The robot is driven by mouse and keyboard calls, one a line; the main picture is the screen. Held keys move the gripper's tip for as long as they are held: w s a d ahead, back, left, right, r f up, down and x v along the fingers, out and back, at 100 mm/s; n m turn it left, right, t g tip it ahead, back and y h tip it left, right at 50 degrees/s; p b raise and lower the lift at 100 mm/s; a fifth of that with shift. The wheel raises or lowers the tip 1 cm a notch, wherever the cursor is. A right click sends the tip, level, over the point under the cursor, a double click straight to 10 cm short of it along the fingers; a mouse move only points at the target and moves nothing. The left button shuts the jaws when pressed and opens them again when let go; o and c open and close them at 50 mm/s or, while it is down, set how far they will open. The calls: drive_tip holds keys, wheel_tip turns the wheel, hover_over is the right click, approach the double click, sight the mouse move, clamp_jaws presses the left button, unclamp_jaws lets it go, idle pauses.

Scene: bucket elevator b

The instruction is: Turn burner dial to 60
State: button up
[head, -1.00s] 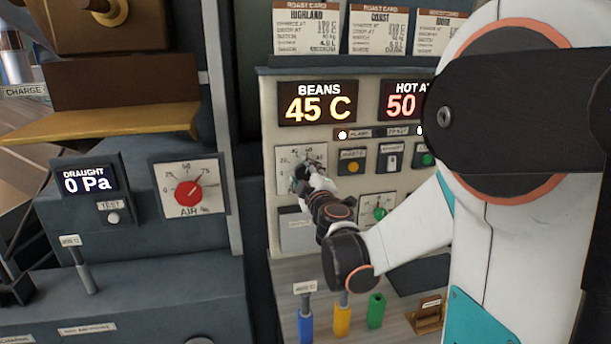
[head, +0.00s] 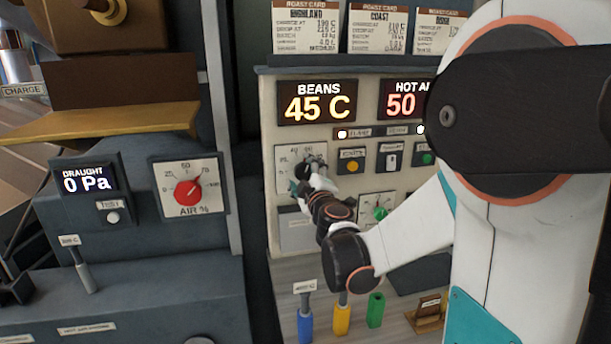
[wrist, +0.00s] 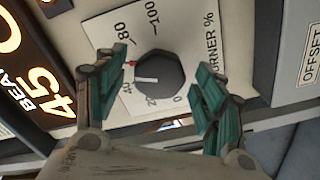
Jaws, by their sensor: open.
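The burner dial is a black round knob (wrist: 158,75) on a white scale plate marked from 0 to 100 and lettered "...RNER %". Its white pointer line faces left in the wrist view, near the 40 mark. A small red mark sits on the scale between 40 and 80; the 60 label is not readable. My gripper (wrist: 160,92) is open, with one green-padded finger on each side of the knob and gaps to it.
The panel shows beans at 45 C (head: 317,102) and hot air at 50. A yellow button (head: 352,166), a switch (head: 392,160) and a green button (head: 427,159) stand right of the dial. A green-knobbed dial (head: 380,213) is below. Colored handles (head: 342,318) rise below the panel.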

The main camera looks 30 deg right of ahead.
drive_tip(key=v, duration=0.7)
drive_tip(key=shift+s+a, duration=0.1)
drive_tip(key=shift+s, duration=0.1)
